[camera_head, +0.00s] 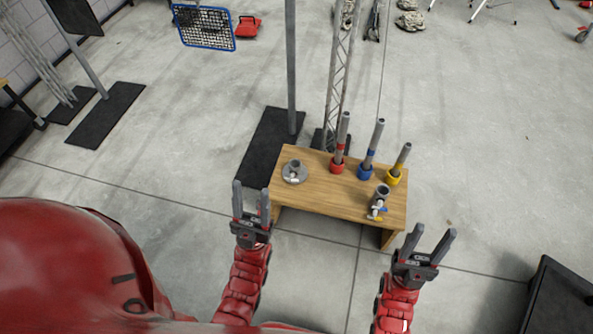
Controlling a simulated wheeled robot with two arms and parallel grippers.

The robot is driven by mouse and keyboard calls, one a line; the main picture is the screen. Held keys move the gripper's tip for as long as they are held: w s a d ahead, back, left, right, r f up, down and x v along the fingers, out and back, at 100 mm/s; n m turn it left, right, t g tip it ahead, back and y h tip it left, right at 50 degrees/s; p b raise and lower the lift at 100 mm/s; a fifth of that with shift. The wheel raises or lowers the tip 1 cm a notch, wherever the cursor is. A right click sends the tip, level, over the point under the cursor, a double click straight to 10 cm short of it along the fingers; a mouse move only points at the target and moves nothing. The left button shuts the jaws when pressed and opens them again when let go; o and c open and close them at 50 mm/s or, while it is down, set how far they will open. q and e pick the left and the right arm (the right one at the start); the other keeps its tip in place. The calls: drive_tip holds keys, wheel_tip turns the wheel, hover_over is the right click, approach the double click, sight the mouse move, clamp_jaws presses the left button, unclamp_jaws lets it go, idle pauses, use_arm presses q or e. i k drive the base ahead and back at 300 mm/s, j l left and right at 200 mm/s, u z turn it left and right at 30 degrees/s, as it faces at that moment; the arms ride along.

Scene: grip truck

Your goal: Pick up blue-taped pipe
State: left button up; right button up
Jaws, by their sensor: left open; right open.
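The blue-taped pipe (374,141) is grey and stands nearly upright, tilted a little to the right, in a blue base (365,172) at the back of the wooden table (325,195). A red-taped pipe (341,138) stands to its left and a shorter yellow-taped pipe (400,161) to its right, each in a base of its own colour. My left gripper (251,202) is open and empty in front of the table's left end. My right gripper (428,241) is open and empty, in front and to the right of the table's right end. Both are apart from the pipes.
A round grey flange part (295,171) lies at the table's left. A grey fitting with a valve (381,198) stands at the front right. A metal pole (291,70) and a lattice truss (338,80) rise behind the table. A dark case (560,300) is at lower right.

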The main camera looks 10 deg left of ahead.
sight(381, 122)
drive_tip(key=i+j+z, duration=0.2)
drive_tip(key=i+z, duration=0.2)
drive_tip(key=i+j+z, duration=0.35)
drive_tip(key=i, duration=0.15)
drive_tip(key=i+j+z, duration=0.4)
